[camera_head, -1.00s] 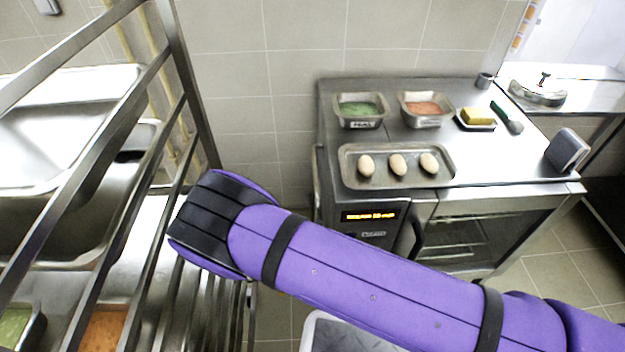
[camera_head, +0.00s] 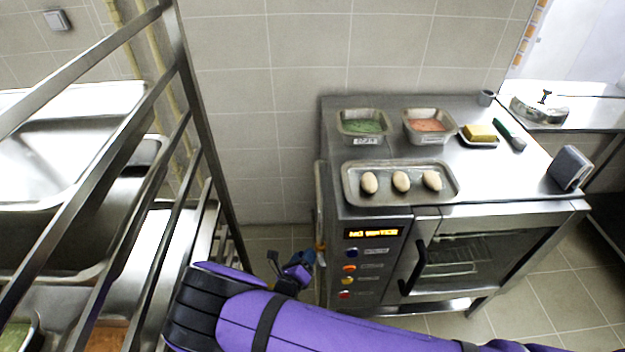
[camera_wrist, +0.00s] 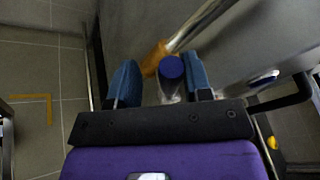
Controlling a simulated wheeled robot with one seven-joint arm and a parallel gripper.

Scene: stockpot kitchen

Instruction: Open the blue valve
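The blue valve (camera_wrist: 171,68) shows in the wrist view as a round blue knob on a pale stem, beside a metal pipe with an orange collar (camera_wrist: 154,58). My gripper (camera_wrist: 161,66) is open, with one blue-padded finger on each side of the knob. A gap shows on both sides, wider on the left; the right finger is close to the knob. In the head view my gripper (camera_head: 296,272) is small and low beside the oven's left side, and the valve cannot be made out clearly there.
The oven (camera_head: 372,270) has a lit display reading about "NO WATER" (camera_head: 373,233) and a door handle (camera_head: 413,268). A tray (camera_head: 352,197) with three pale oval items lies on top. A metal rack (camera_head: 196,130) stands close on the left, with a narrow floor gap between.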

